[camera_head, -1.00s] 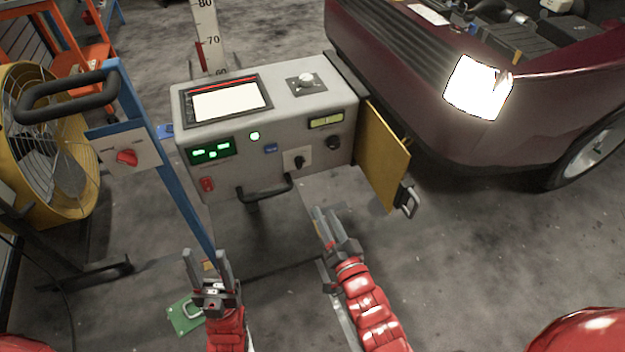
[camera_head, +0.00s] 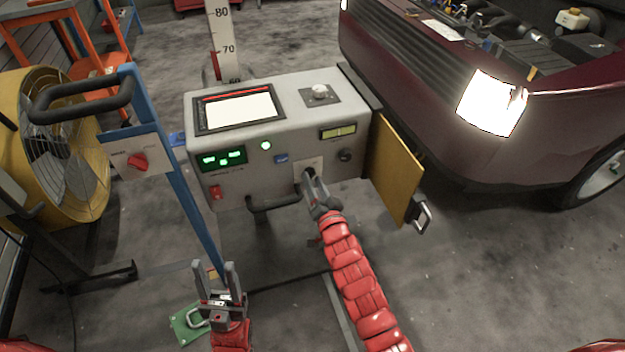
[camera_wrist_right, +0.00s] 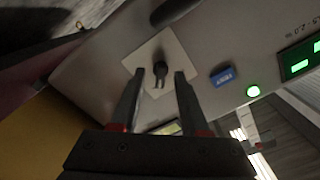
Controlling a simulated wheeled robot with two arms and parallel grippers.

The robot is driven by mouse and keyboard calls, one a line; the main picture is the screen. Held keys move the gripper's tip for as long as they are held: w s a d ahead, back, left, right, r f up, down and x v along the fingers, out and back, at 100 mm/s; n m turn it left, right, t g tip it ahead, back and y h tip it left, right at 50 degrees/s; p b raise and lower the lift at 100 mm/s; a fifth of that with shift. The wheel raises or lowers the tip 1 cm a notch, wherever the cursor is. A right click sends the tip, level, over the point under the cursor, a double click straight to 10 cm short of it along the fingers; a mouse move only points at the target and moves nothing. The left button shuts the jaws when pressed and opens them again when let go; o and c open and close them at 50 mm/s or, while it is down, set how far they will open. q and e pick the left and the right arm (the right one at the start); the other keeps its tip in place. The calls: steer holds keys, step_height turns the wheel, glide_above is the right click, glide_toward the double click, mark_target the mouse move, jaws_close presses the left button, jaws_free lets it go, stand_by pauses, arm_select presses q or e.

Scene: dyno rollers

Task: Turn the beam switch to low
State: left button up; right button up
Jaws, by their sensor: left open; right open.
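The grey test box (camera_head: 235,180) has a black rotary switch on a pale square plate (camera_head: 299,167) on its front. In the head view my right gripper (camera_head: 309,180) covers most of this switch. In the right wrist view the black switch (camera_wrist_right: 160,70) shows between the two open fingertips of my right gripper (camera_wrist_right: 159,78), its pointer towards the gripper. I cannot tell whether the fingers touch it. The plate's markings are too small to read. My left gripper (camera_head: 222,274) is open and empty, low in front of the blue post.
A red knob (camera_head: 138,161) sits on a plate on the blue post (camera_head: 188,215) at left. A yellow door (camera_head: 393,180) stands open at the box's right. A handle (camera_head: 272,204) juts below the panel. The dark red car (camera_head: 425,110) stands behind right.

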steer(key=shift+w+a, duration=0.2)
steer(key=shift+w, duration=0.45)
jaws_close()
